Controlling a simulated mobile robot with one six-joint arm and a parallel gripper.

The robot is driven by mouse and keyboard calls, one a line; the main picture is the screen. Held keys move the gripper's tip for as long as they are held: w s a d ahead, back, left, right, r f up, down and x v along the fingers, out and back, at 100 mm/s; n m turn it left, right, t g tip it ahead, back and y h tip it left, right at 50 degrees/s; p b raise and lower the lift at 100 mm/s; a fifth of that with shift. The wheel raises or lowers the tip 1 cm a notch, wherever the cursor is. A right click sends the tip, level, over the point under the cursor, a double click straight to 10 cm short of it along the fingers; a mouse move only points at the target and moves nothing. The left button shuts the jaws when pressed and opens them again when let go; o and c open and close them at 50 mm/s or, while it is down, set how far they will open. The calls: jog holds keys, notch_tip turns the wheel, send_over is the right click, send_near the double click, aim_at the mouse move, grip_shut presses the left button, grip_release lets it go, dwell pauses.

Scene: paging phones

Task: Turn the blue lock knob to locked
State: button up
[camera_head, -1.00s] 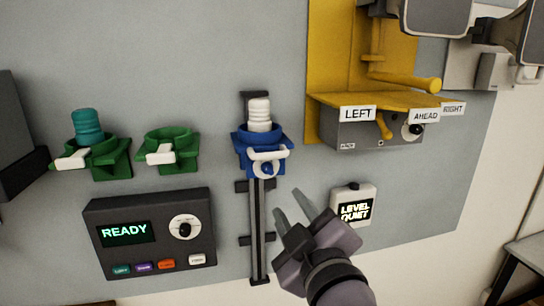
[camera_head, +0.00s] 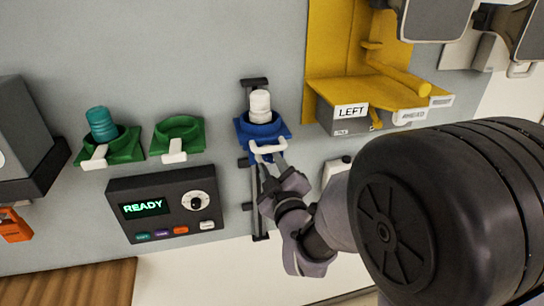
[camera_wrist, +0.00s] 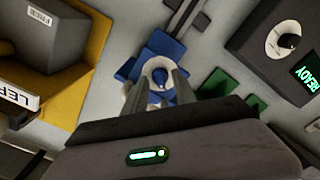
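The blue holder (camera_head: 248,132) is on the grey wall panel with a white ribbed cylinder (camera_head: 260,106) standing in it and a white bar handle (camera_head: 268,148) across its front. The blue lock knob (camera_wrist: 160,79) is round and shows on the blue holder in the wrist view; in the head view my gripper and the handle mostly hide it. My gripper (camera_head: 268,163) is just below the handle, pointing up at the knob. In the wrist view its two fingers are apart, one on each side of the knob; I cannot tell whether they touch it.
A dark box reading READY (camera_head: 165,208) and two green holders (camera_head: 126,145) (camera_head: 184,138) are to the left. A yellow bracket (camera_head: 340,60) with a grey box labelled LEFT (camera_head: 340,118) is at the upper right. A vertical dark rail (camera_head: 257,222) runs below the blue holder.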

grip_shut()
